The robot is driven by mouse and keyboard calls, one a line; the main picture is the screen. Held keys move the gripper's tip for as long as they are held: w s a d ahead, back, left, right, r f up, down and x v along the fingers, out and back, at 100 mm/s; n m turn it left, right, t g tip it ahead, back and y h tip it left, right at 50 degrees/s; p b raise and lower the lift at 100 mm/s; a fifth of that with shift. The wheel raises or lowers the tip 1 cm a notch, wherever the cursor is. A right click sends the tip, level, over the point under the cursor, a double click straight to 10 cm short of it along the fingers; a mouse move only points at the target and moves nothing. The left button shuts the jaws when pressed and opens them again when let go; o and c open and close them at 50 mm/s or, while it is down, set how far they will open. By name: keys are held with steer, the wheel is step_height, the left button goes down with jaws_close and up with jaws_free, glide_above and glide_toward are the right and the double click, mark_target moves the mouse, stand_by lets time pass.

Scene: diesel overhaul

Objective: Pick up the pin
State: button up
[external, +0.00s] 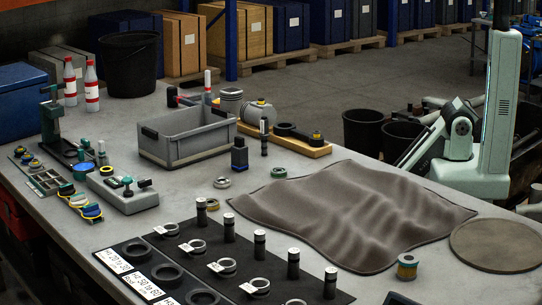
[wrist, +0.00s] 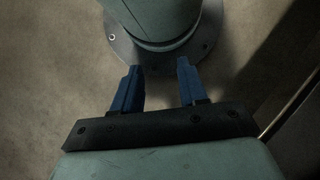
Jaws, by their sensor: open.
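Several upright dark cylinders with pale tops, which look like pins, stand in a row along the right side of a black mat (external: 128,243) in the external view. One pin (external: 201,212) is at the row's far end and another pin (external: 330,283) at its near end. A similar dark upright piece (external: 264,136) stands beside the grey bin; I cannot tell which one is the task's pin. My gripper (wrist: 157,68) is open and empty in the wrist view, its blue fingers apart above bare floor near my base. No pin shows there. My arm is folded at the right, away from the mat.
Rings lie on the mat beside the cylinders. A grey bin (external: 186,142), a wooden stand (external: 285,142) and a black bucket (external: 130,65) stand farther back.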

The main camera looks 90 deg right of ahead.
steer(key=o, duration=0.3)
